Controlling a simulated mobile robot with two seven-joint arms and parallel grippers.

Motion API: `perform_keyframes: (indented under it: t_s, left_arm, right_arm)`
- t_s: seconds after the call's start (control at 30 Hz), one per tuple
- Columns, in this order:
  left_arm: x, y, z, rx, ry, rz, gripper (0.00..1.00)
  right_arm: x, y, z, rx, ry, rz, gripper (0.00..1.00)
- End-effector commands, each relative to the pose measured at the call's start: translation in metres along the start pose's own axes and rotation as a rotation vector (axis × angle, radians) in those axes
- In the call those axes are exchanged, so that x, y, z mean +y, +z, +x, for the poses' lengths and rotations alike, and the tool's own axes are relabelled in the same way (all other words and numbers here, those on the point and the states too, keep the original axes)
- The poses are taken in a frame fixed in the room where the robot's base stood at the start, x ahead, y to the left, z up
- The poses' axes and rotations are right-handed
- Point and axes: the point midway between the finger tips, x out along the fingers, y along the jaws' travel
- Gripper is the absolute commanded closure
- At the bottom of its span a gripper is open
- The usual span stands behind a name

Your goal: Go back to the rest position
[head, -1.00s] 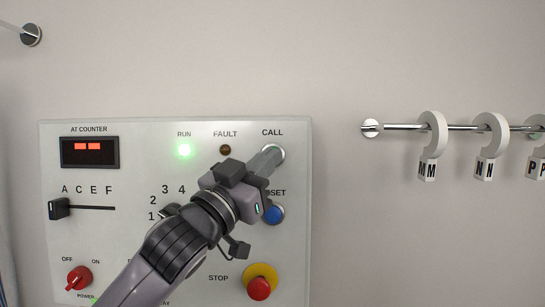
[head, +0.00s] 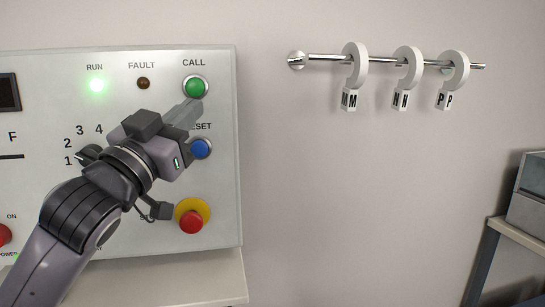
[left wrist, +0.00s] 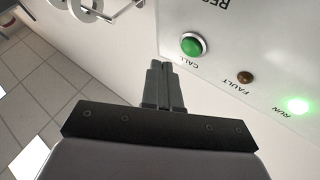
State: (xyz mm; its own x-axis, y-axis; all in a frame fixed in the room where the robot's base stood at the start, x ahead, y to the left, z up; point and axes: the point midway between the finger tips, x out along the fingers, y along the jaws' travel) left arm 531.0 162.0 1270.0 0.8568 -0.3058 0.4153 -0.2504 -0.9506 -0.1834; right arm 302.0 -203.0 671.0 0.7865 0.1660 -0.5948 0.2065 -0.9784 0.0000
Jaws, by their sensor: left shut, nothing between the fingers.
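My left gripper (head: 188,112) is in front of the control panel (head: 222,190) in the head view, just below the green CALL button (head: 195,87). Its fingers are closed together with nothing between them. In the left wrist view the shut fingertips (left wrist: 161,68) point toward the wall, and the green button (left wrist: 193,45) shows apart from them, up and to the right. The right gripper is not in view.
The panel also has a blue reset button (head: 201,149), a red stop button on yellow (head: 191,221) and a lit RUN lamp (head: 96,85). A rail (head: 325,57) with rings marked MM, NN and PP is on the wall. A shelf (head: 517,232) stands at the right edge.

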Motion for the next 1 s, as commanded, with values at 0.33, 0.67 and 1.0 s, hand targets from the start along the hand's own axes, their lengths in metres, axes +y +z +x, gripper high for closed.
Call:
perform_keyframes:
  t_s: [0.33, 0.67, 1.0]
  left_arm:
    - [0.019, 0.162, -0.082, -0.451, -0.066, -0.075, 1.0]
    - [0.046, 0.277, -0.216, -0.924, -0.091, -0.124, 1.0]
    - [0.08, 0.327, -0.382, -1.41, -0.066, -0.168, 1.0]
  right_arm:
    - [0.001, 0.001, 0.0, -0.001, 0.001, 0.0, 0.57]
    - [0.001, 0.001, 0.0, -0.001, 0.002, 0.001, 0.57]
    - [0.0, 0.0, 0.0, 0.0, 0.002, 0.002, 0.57]
